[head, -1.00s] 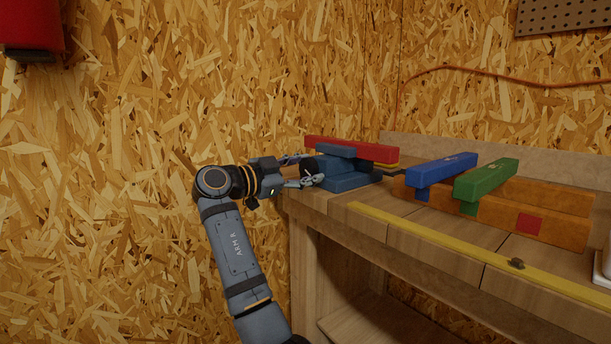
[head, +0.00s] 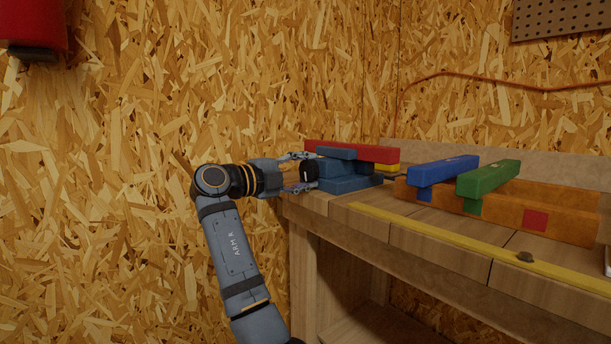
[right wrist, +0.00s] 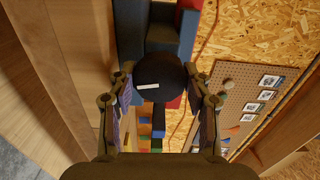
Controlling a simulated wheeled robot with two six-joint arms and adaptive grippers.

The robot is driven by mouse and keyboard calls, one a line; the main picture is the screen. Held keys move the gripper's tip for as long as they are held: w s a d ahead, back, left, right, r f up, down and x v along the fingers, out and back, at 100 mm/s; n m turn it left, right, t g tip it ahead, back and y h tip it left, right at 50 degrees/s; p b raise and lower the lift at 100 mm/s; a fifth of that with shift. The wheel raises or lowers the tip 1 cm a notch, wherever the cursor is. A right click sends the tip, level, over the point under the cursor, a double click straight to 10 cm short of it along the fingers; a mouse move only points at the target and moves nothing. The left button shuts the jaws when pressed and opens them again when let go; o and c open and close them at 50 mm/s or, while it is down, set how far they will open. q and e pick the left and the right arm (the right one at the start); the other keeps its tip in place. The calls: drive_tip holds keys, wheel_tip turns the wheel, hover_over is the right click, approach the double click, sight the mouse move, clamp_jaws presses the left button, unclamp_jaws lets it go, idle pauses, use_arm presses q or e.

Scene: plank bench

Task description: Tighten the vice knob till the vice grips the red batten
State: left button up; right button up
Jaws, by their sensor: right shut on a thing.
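The blue vice (head: 345,184) stands at the left end of the bench. The red batten (head: 372,152) lies across it, partly hidden behind a blue jaw. The black vice knob (head: 310,171) faces left, towards my right gripper (head: 304,172). That gripper is shut on the knob, one finger above and one below. In the right wrist view the round knob (right wrist: 160,75) bears a white mark and sits between the two fingertips (right wrist: 163,84). The blue vice body shows behind it (right wrist: 170,35), with a bit of red at the top edge. My left gripper is not in view.
An orange block (head: 540,215) on the bench carries a blue batten (head: 445,168) and a green batten (head: 488,177). A yellow strip (head: 440,236) runs along the bench front. A chipboard wall (head: 120,120) stands behind. The space left of the bench is open.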

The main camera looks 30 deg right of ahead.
drive_tip(key=shift+f+m, duration=0.15)
drive_tip(key=shift+m, duration=1.05)
drive_tip(key=o, duration=1.2)
drive_tip(key=shift+c, duration=0.2)
drive_tip(key=shift+a, duration=0.1)
drive_tip(key=a, duration=0.8)
drive_tip(key=shift+s, duration=0.35)
drive_tip(key=shift+d, duration=0.1)
